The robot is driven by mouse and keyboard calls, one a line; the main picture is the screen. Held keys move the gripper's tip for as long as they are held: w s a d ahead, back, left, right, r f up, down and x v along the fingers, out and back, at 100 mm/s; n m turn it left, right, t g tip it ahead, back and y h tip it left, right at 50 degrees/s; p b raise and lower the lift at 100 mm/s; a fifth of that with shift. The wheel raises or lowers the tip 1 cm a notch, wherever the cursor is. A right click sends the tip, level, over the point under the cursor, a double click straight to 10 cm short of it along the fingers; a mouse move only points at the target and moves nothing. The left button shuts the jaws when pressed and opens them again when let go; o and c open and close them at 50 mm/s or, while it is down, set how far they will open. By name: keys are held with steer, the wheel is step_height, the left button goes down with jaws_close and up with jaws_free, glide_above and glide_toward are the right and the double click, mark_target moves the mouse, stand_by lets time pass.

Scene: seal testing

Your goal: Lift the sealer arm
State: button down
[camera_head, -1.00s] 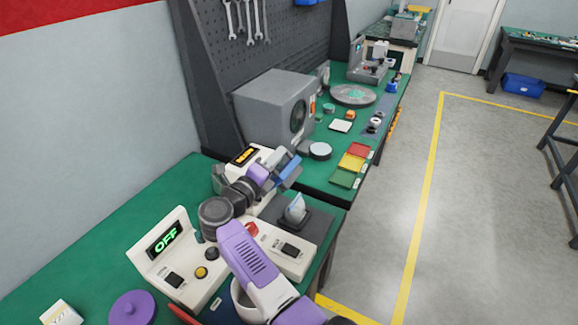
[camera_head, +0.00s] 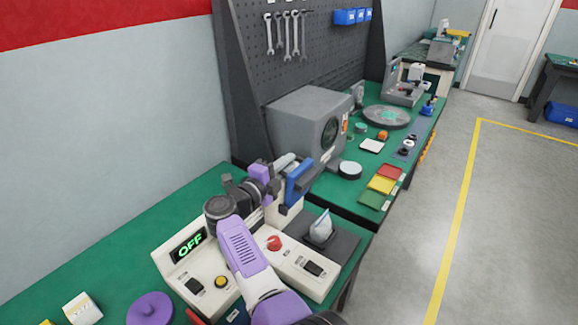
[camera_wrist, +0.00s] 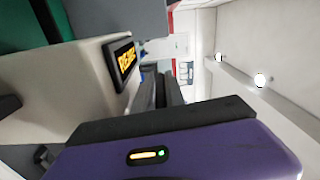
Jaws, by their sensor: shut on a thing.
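My gripper (camera_head: 286,165) is shut on the sealer arm, though the grip itself is partly hidden by my wrist. In the wrist view, the dark fingers (camera_wrist: 165,92) point away from the camera, beside a cream housing (camera_wrist: 75,85) with an amber display (camera_wrist: 124,60). The held part is hard to make out there.
A clear pouch (camera_head: 321,226) stands in a dark holder to the right of the sealer. A red button (camera_head: 274,243) is on the cream panel. A grey boxy machine (camera_head: 305,120) stands behind. A purple disc (camera_head: 150,309) lies front left.

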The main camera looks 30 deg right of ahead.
steer(key=shift+w+r, duration=0.1)
steer(key=shift+r, duration=0.1)
steer(key=c, duration=1.5)
jaws_free()
steer(key=shift+f, duration=0.1)
steer(key=shift+o, duration=0.2)
steer(key=b+v, duration=0.1)
steer(key=v, duration=0.6)
steer(key=shift+a, duration=0.35)
steer(key=shift+s, duration=0.25)
